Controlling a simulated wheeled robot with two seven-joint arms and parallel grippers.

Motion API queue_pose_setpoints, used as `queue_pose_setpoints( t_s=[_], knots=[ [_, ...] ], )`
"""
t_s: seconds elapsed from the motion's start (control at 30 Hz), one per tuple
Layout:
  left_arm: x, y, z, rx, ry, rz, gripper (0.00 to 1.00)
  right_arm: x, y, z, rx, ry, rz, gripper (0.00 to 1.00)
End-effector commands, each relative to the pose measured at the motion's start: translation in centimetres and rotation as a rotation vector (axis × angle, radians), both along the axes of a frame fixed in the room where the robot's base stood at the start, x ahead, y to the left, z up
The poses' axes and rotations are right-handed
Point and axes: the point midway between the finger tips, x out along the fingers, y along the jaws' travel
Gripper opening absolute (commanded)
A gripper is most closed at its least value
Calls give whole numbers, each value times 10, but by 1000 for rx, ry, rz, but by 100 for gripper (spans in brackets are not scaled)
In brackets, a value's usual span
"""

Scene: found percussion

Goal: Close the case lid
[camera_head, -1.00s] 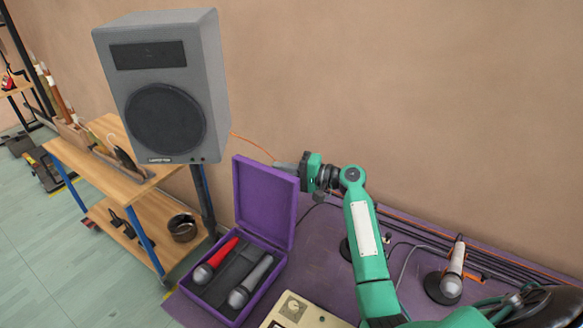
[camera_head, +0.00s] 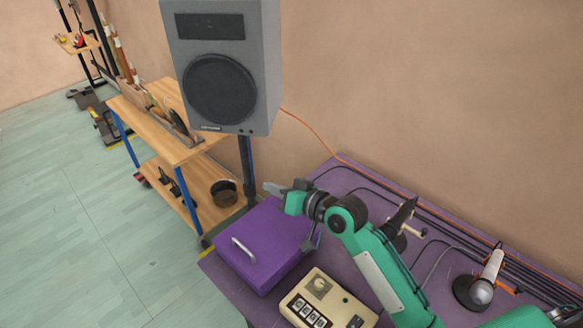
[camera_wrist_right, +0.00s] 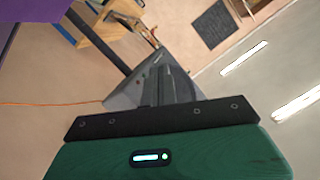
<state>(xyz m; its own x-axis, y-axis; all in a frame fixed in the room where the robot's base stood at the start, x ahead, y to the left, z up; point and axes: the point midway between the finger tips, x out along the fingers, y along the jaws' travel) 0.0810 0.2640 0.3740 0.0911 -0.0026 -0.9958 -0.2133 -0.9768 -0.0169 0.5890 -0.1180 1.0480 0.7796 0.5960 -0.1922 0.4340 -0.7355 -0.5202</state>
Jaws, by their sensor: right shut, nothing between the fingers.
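The purple case (camera_head: 262,245) sits on the purple-covered table with its lid down flat on it, a pale handle (camera_head: 243,250) on top. No gap shows between lid and body from here. My right gripper (camera_head: 268,187) is above the far edge of the lid, pointing left, shut and empty. In the right wrist view its shut fingers (camera_wrist_right: 172,82) show, with a purple patch at the upper left corner. The microphones inside the case are hidden. My left gripper is out of view.
A beige box with buttons (camera_head: 325,300) stands right of the case. A microphone on a stand (camera_head: 486,276) and cables are farther right. A grey speaker (camera_head: 222,75) rises behind the case. A wooden shelf (camera_head: 165,120) stands at left.

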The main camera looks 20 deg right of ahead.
Motion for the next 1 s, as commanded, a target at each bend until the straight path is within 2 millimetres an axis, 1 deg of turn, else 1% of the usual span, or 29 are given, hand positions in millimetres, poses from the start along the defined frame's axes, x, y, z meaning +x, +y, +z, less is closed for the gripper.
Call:
queue_pose_setpoints(
  t_s=[0.03, 0.2, 0.33, 0.5, 0.6, 0.7, 1.0],
  knots=[
    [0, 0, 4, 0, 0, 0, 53, -6, 9, -4, -40, -22, 3, 0],
    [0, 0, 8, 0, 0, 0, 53, -22, 36, -25, -175, -100, 3, 0],
    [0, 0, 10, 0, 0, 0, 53, -31, 53, -43, -273, -159, 3, 0],
    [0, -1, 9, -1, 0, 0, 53, -41, 69, -66, -385, -224, 1, 0],
    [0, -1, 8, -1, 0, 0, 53, -45, 76, -77, -438, -256, 0, 0],
    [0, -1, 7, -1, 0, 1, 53, -47, 81, -87, -444, -259, 0, 0],
    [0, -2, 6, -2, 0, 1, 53, -51, 88, -101, -440, -258, 0, 0]
  ],
)
